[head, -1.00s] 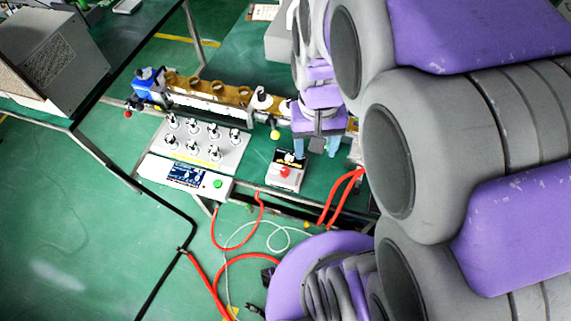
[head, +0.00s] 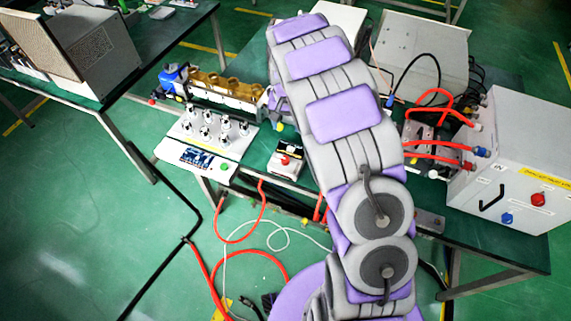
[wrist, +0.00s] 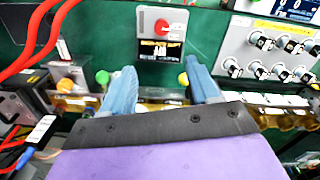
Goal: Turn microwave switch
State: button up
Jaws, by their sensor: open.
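A small box with a red knob and a dark label (head: 285,161) lies on the green bench in the head view. It also shows in the wrist view at the top (wrist: 162,30), where its red knob (wrist: 162,25) faces up. My gripper (wrist: 161,72) is open and empty, with its two blue fingers apart and pointing toward this box. The box is beyond the fingertips, and no contact shows. In the head view my arm hides the gripper. A larger white box (head: 515,165) at the right carries a red knob (head: 538,199) and a blue knob (head: 507,218).
A panel with several black-and-silver knobs (head: 212,133) and a display unit (head: 195,160) stand left of the small box. A brass waveguide assembly (head: 225,88) is behind them. Red cables (head: 435,145) run to the white box, and others hang to the floor.

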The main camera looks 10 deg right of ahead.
jog(key=f, duration=0.1)
jog(key=b, duration=0.2)
send_near(285, 158)
notch_tip(285, 158, down, 9)
jog(key=shift+f, duration=0.1)
dwell(0.4)
jog(key=c, duration=1)
